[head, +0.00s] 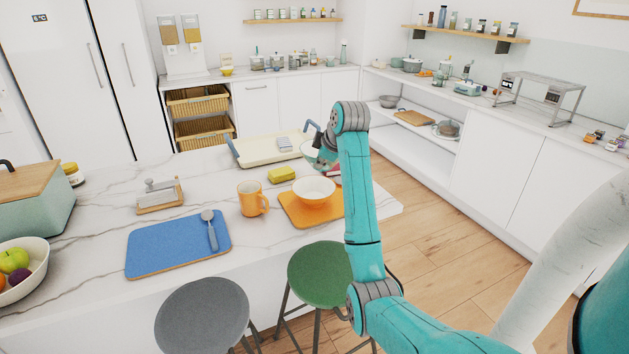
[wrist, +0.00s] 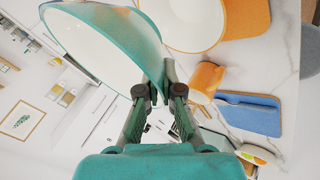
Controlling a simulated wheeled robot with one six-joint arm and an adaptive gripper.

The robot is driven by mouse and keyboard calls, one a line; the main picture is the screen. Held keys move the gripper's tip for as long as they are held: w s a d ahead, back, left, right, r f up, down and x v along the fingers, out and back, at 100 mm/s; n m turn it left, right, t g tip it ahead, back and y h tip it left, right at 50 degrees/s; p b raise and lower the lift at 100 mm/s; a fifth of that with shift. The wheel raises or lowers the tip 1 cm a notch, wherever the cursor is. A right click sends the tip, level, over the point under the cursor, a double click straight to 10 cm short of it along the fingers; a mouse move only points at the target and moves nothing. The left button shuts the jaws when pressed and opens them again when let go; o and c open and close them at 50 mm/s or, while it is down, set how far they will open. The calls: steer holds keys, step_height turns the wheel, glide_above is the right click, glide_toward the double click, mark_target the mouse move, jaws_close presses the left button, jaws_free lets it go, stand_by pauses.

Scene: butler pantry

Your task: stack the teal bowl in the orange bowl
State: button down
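The teal bowl (wrist: 110,35) is tilted in the wrist view, its pale inside showing and its rim between the fingers of my gripper (wrist: 168,75). The gripper is shut on that rim. In the head view the teal bowl (head: 318,157) shows partly behind my arm, above the counter. The orange bowl (head: 314,189), with a pale inside, stands upright on an orange board (head: 296,212). It also shows at the top of the wrist view (wrist: 194,22), apart from the teal bowl. My gripper is mostly hidden behind my arm in the head view.
An orange mug (head: 252,199) stands left of the orange bowl, and a yellow sponge (head: 281,174) lies behind. A cream tray (head: 265,150) is farther back. A blue board (head: 165,245) with a utensil (head: 210,230) lies front left. Two stools stand before the counter.

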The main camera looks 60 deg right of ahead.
steer(key=shift+f, duration=2.9)
steer(key=shift+f, duration=0.6)
steer(key=c, duration=1.3)
jaws_free()
